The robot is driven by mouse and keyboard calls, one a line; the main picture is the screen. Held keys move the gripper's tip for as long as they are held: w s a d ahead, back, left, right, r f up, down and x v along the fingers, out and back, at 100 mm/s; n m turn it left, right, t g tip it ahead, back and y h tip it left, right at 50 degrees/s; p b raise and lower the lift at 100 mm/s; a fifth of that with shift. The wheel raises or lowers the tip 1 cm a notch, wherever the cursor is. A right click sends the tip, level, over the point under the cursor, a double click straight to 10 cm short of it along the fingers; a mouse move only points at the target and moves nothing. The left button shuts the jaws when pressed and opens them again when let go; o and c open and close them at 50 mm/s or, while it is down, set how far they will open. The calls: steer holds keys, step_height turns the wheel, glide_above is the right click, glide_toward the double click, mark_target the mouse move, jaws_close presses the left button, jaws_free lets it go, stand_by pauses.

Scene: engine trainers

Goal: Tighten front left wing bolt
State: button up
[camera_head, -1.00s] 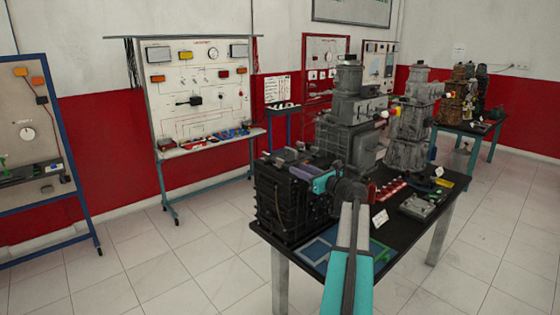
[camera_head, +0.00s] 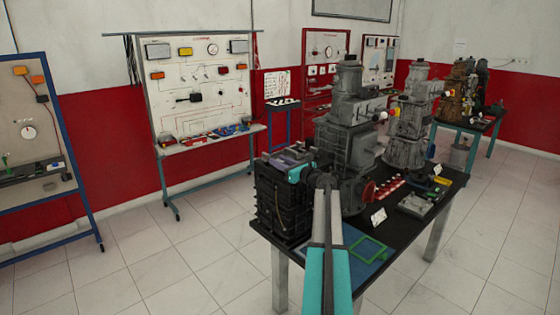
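The engine with a black ribbed block (camera_head: 281,205) stands at the left front corner of the black-topped table, with grey parts on its top. My arm rises from the bottom edge and bends left at a dark joint. A teal wrist part of my arm reaches over the right side of this block's top. My gripper (camera_head: 292,172) is at that end, small and partly hidden. I cannot tell whether its fingers are open or shut, or whether it touches the engine. I cannot pick out the front left wing bolt at this size.
Tall grey engine units (camera_head: 347,140) stand behind on the same table (camera_head: 385,262), with small red parts and white cards at right. A green and blue flat frame (camera_head: 368,250) lies right of my arm. Display boards (camera_head: 202,90) line the wall. The tiled floor at left is clear.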

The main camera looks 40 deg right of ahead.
steer(key=shift+w, duration=0.1)
jaws_close()
